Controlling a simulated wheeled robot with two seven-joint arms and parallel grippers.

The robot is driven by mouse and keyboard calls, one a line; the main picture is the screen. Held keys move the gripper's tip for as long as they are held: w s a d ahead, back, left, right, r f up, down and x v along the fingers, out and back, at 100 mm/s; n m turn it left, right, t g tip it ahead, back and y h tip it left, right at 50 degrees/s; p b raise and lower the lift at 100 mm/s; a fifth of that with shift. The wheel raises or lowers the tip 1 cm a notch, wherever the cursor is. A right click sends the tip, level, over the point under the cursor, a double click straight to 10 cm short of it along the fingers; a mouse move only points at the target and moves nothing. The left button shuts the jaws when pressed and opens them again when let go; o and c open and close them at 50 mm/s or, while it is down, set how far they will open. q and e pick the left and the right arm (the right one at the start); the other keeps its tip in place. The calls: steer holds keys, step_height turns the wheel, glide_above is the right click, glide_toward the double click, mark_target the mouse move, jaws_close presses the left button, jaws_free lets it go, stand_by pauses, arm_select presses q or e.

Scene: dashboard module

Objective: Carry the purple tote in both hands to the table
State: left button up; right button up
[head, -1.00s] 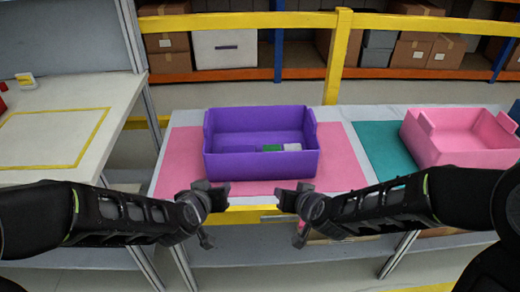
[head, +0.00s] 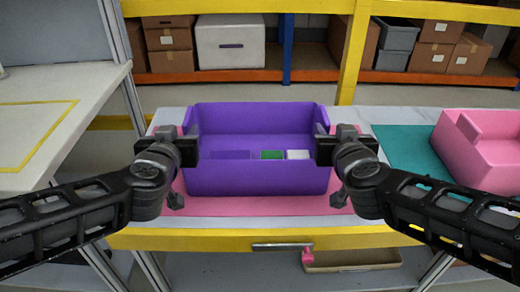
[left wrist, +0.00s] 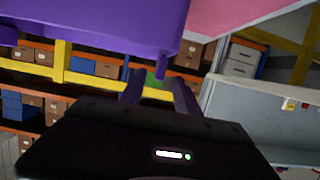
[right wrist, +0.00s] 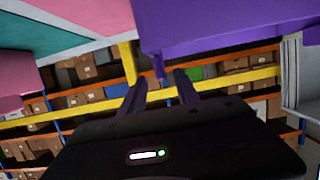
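The purple tote (head: 258,180) sits upright on a pink mat (head: 240,207) on the workbench. It also shows at the top of the left wrist view (left wrist: 110,22) and the right wrist view (right wrist: 220,28). A green block (head: 271,155) and a white block (head: 297,155) lie inside it. My left gripper (head: 190,152) is open at the tote's left side, and my right gripper (head: 328,150) is open at its right side. In each wrist view a narrow purple part of the tote shows between the spread fingertips; contact cannot be told. A white table (head: 60,120) with a yellow outline stands at the left.
A pink tote (head: 485,150) stands on a teal mat (head: 400,147) to the right. A yellow rail (head: 240,238) runs along the bench's front edge, with a drawer handle (head: 282,247) below. Shelves with boxes stand behind. The outlined tabletop area looks clear.

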mark_target(189, 121)
arm_select(q)
steer(key=shift+s+r, duration=0.1)
arm_select(e)
steer(key=shift+s+r, duration=0.1)
